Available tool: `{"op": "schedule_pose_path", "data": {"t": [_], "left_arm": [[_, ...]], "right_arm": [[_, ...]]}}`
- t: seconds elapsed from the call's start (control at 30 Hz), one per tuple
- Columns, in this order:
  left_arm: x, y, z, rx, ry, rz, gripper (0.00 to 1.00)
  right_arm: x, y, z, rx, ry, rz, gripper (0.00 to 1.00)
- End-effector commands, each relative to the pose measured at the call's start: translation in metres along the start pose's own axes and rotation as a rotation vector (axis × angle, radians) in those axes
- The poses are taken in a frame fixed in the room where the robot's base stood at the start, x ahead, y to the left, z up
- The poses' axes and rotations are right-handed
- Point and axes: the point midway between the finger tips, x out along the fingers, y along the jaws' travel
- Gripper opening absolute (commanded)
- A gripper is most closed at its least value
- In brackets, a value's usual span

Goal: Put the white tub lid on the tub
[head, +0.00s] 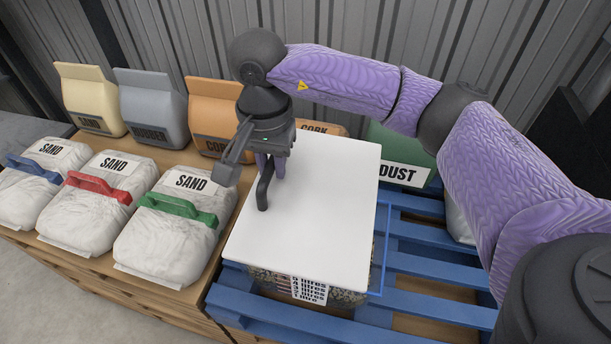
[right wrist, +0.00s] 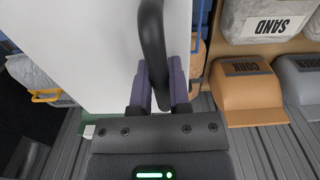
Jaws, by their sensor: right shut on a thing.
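The white tub lid (head: 318,205) lies over the tub (head: 345,293) on the blue pallet, covering the tub's top. The lid has a black bar handle (head: 264,186) near its left edge. My right gripper (head: 266,165) points down at that handle and is shut on it. In the right wrist view the fingers (right wrist: 163,88) stand on either side of the black handle (right wrist: 152,35), with the white lid (right wrist: 105,50) behind. I cannot tell whether the lid is seated on the rim or just above it. My left gripper is not in view.
Sand bags with green (head: 178,209), red (head: 98,187) and blue (head: 27,165) handles stand at left on a wooden surface. Cream, grey and orange bags (head: 215,114) stand behind them. A green dust bag (head: 404,170) is behind the lid. Blue pallet slats (head: 440,310) are bare at right.

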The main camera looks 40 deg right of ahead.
Motion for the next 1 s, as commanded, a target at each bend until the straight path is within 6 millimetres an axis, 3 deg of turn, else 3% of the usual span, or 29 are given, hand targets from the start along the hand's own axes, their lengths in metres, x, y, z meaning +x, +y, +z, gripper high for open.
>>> {"op": "schedule_pose_path", "data": {"t": [0.07, 0.5, 0.83, 0.87, 1.0], "left_arm": [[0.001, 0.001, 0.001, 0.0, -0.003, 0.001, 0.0], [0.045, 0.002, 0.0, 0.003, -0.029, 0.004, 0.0], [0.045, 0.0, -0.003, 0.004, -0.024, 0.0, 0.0], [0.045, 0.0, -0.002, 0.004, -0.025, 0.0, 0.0], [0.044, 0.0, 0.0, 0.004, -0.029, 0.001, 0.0]], "right_arm": [[0.008, 0.0, -0.002, 0.025, -0.003, 0.001, 0.0], [0.105, 0.0, -0.002, 0.025, -0.006, 0.004, 0.0], [0.105, 0.0, -0.002, 0.024, -0.001, 0.0, 0.0], [0.105, 0.0, -0.002, 0.024, -0.001, 0.0, 0.24], [0.104, 0.0, -0.002, 0.024, -0.001, -0.001, 0.54]]}}
